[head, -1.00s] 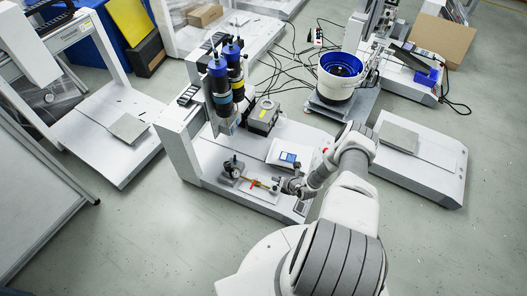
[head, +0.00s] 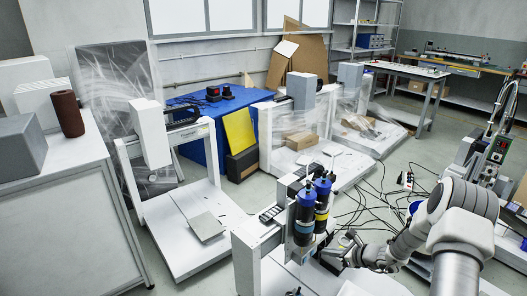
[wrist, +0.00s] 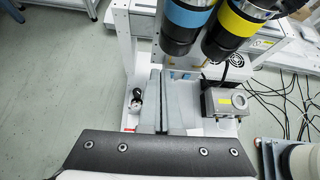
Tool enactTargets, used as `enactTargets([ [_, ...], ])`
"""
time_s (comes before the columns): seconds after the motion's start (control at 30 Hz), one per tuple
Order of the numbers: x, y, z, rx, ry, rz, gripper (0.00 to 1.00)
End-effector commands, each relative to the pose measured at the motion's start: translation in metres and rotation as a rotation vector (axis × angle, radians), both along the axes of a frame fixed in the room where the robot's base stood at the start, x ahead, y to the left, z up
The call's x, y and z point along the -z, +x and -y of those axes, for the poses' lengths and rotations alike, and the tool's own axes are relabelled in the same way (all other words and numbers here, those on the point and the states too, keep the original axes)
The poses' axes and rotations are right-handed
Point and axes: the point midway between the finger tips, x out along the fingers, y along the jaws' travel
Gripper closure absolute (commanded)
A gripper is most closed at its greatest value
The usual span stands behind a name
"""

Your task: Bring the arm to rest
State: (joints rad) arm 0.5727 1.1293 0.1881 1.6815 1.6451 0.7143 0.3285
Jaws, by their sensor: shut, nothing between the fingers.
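My gripper (head: 332,254) is in front of the gantry station with the two screwdrivers in the head view. In the wrist view its two grey fingers (wrist: 163,90) lie together with nothing between them. A blue-banded screwdriver (head: 303,222) and a yellow-banded screwdriver (head: 322,205) hang upright side by side on the gantry. They also show above the fingertips in the wrist view, the blue one (wrist: 187,22) and the yellow one (wrist: 232,32).
A grey box with a round top (wrist: 227,103) stands right of the fingers. A small dark round part (wrist: 137,103) is left of them. Loose cables (head: 375,195) lie behind the arm. A second gantry base (head: 172,215) stands left. Open floor (head: 205,280) shows between them.

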Motion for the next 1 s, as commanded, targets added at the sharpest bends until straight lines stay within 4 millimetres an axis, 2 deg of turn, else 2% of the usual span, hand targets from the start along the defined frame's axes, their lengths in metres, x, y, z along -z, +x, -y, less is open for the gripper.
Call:
enactTargets([
  [0.03,-0.025,0.001,-0.009,-0.068,-0.043,0.034,1.0],
  [0.1,-0.055,-0.002,-0.021,-0.165,-0.104,0.075,1.0],
  [0.27,-0.116,-0.017,-0.049,-0.38,-0.243,0.164,1.0],
  [0.5,-0.197,-0.057,-0.085,-0.688,-0.457,0.287,1.0],
  [0.7,-0.252,-0.103,-0.108,-0.929,-0.642,0.376,1.0],
  [1.0,-0.313,-0.183,-0.124,-1.259,-0.93,0.488,1.0],
])
